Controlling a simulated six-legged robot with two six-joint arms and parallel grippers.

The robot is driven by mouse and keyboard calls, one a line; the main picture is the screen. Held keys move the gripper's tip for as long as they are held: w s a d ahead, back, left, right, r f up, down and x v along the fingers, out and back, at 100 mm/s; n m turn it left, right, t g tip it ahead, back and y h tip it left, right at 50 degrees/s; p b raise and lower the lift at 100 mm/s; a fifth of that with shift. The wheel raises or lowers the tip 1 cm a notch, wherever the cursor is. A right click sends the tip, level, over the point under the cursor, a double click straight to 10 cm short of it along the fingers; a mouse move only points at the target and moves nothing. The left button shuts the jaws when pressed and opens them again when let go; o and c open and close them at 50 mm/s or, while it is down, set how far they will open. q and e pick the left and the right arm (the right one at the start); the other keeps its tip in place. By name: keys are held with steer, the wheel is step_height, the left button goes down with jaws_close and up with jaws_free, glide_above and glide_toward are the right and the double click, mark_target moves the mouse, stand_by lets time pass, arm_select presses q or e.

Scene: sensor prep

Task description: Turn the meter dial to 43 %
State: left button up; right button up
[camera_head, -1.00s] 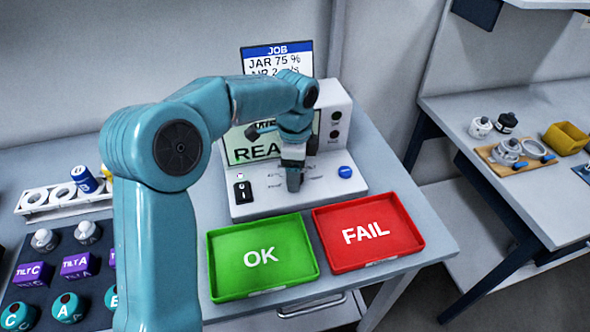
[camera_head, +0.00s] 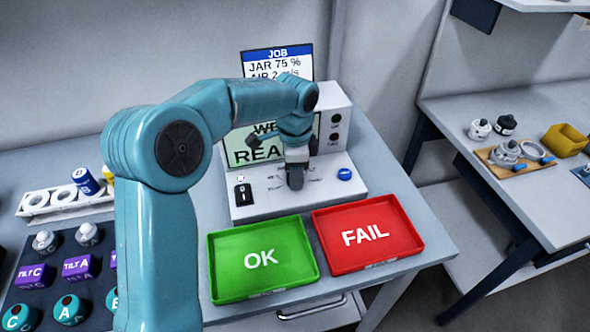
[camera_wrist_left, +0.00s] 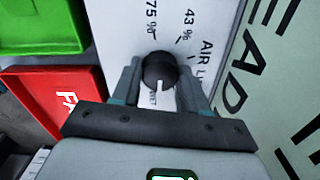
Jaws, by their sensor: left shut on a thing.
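The meter dial (camera_wrist_left: 159,70) is a round black knob with a white pointer line, on the white panel of the meter (camera_head: 240,205). In the left wrist view the pointer faces the bottom of the picture, near a small label partly hidden by my gripper. The "43 %" mark (camera_wrist_left: 186,25) is up and right of the dial, and "75 %" (camera_wrist_left: 151,20) is up and left. My left gripper (camera_wrist_left: 159,78) is shut on the dial, one finger on each side. In the head view my left gripper (camera_head: 295,182) hides the dial. My right gripper is not in view.
A green OK tray (camera_head: 225,285) and a red FAIL tray (camera_head: 335,262) lie in front of the meter. A job card (camera_head: 277,53) stands behind it. Several parts lie at left.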

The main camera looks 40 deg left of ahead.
arm_select(q)
steer(key=n, duration=0.3)
steer(key=shift+n+p, duration=0.3)
steer(key=n, duration=0.4)
steer(key=shift+n, duration=0.3)
steer(key=n, duration=2.1)
steer(key=shift+r+b, duration=0.1)
steer(key=shift+b, duration=0.2)
steer(key=shift+n, duration=0.4)
steer(key=o, duration=1.1)
steer(key=shift+c, duration=0.2)
